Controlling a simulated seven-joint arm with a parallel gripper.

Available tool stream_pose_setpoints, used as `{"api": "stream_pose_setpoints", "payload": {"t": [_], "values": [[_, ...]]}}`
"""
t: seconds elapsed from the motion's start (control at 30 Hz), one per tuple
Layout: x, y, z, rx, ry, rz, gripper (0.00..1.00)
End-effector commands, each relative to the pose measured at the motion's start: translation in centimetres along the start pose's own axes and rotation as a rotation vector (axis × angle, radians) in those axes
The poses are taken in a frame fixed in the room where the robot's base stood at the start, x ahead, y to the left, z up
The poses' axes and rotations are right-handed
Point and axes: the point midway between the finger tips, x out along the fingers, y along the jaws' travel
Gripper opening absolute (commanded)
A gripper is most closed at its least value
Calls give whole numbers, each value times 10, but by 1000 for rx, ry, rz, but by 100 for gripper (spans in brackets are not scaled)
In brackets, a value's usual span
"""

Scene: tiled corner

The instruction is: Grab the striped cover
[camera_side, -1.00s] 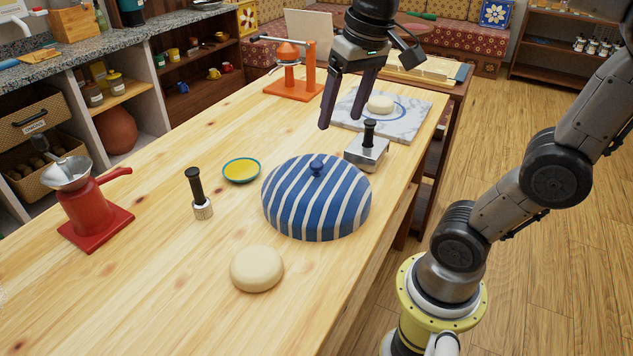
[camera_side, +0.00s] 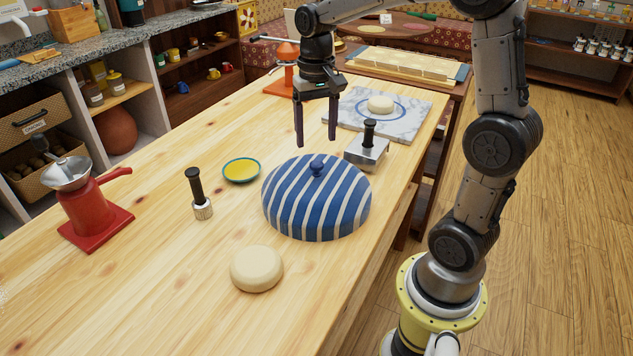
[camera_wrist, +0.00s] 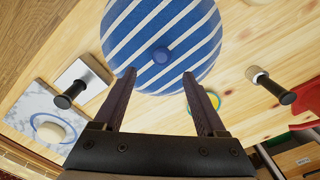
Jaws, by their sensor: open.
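The striped cover (camera_side: 318,205) is a blue and cream dome with a small blue knob (camera_side: 317,165) on top. It sits on the wooden table. My gripper (camera_side: 315,142) is above and slightly behind the cover in the side view, pointing down. Its two fingers are spread apart with nothing between them, and they appear apart from the cover. In the wrist view the cover (camera_wrist: 160,30) fills the top middle, and its knob (camera_wrist: 161,55) shows between the lines of my open fingers (camera_wrist: 158,85).
A metal press with a black handle (camera_side: 367,150) stands close behind right of the cover, before a marble board (camera_side: 420,118). A red mill (camera_side: 95,210) stands far left.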

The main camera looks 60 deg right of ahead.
Motion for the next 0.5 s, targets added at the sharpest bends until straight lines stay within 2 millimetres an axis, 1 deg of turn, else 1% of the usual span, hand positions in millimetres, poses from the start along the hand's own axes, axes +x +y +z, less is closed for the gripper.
{"api": "stream_pose_setpoints", "payload": {"t": [0.03,0.17,0.23,0.4,0.5], "values": [[5,0,1,0,-2,1,74],[11,0,1,-1,0,0,74],[17,0,2,-1,-2,1,74],[42,-2,8,-2,-3,1,74],[54,-2,7,-1,-3,1,74]]}}
